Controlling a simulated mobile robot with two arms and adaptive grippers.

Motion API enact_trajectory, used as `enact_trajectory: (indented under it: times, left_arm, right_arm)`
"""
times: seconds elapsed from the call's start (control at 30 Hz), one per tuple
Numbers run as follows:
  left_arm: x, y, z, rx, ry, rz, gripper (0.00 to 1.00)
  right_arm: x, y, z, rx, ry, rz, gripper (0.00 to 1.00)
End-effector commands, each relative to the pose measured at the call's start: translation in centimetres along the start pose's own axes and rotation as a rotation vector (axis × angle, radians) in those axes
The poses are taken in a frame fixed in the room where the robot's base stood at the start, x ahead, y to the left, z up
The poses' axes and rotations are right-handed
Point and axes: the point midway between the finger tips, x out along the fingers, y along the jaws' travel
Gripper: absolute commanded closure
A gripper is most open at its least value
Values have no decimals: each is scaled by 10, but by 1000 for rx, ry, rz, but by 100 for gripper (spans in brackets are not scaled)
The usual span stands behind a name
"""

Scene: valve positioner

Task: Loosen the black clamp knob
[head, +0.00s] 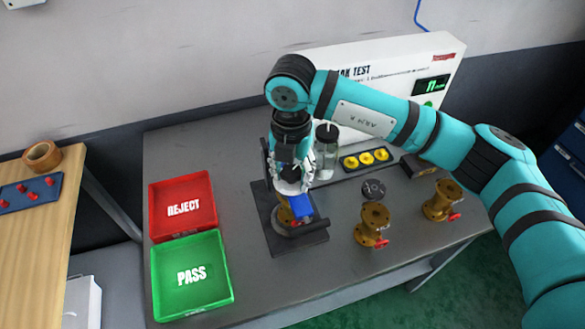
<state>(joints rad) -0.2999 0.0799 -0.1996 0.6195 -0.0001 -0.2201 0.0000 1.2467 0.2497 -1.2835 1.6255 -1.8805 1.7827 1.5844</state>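My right gripper (292,184) points down over the black fixture (283,243) near the middle of the grey table. Its fingers are just above or beside a blue part (301,207). Below that, a brass valve body (285,216) sits in the fixture, mostly covered. I cannot make out the black clamp knob for sure; the gripper and wrist hide much of the fixture's upper part. Whether the fingers are open or shut on something does not show. My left gripper is not in view.
Two brass valves (373,222) with red handles stand right of the fixture, near a black round part (373,189). A clear jar (326,152) and a tray of yellow parts (366,159) are behind. A red REJECT tray (182,205) and green PASS tray (192,275) are left.

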Motion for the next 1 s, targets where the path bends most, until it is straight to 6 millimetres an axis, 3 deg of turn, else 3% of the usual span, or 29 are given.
enact_trajectory:
  times: [0.03,0.3,0.57,1.0]
  left_arm:
    - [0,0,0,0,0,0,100]
    - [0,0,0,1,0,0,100]
    - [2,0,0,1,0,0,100]
    - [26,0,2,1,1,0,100]
  right_arm:
    - [1,0,0,0,1,1,67]
    - [1,0,0,-1,1,0,100]
    - [3,0,0,-15,2,-1,100]
    - [5,0,0,-272,1,-1,100]
